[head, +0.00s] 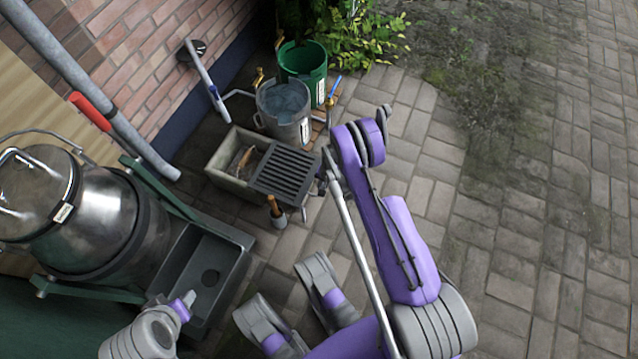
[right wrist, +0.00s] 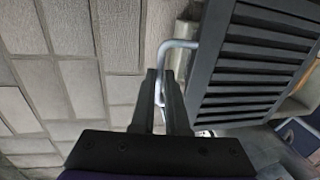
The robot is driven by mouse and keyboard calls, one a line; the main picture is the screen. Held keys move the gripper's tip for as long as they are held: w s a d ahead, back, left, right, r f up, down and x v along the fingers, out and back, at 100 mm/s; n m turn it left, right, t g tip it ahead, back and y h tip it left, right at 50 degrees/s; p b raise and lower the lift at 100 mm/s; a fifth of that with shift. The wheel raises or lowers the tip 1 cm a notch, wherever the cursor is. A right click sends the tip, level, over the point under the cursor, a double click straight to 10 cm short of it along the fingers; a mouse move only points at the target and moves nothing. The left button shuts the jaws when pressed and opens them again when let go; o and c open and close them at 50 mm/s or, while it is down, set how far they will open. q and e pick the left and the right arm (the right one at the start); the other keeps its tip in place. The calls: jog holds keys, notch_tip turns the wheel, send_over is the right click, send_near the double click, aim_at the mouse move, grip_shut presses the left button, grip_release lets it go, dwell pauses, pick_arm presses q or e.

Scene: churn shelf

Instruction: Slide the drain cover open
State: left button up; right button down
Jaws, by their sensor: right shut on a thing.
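The drain cover (head: 288,169) is a dark grey slatted grate. It lies over the right part of a stone basin (head: 222,180), whose left part is uncovered. In the right wrist view the cover (right wrist: 255,65) fills the upper right, with a bent metal handle (right wrist: 180,44) on its near side. My right gripper (right wrist: 165,88) is shut on this handle. In the head view the right gripper (head: 325,178) is small and partly hidden at the cover's right edge.
A metal bucket (head: 285,110) and a green bucket (head: 303,65) stand behind the basin. A wooden-handled brush (head: 275,208) stands in front of it. A steel churn (head: 85,215) and a dark sink tray (head: 205,265) are at left. Paving at right is clear.

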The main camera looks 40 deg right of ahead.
jog(key=shift+s+d, duration=0.25)
jog(key=shift+s, duration=0.05)
jog(key=c, duration=0.9)
grip_release()
jog(key=shift+r, duration=0.1)
jog(key=r+p, duration=0.1)
jog(key=r, duration=0.2)
jog(key=s+r+p, duration=0.1)
jog(key=r, duration=0.3)
jog(key=d+r, duration=0.1)
jog(key=r, duration=0.2)
jog(key=shift+s+r+p, duration=0.2)
jog(key=shift+s+p, duration=0.1)
jog(key=shift+p, duration=0.1)
jog(key=shift+a, duration=0.1)
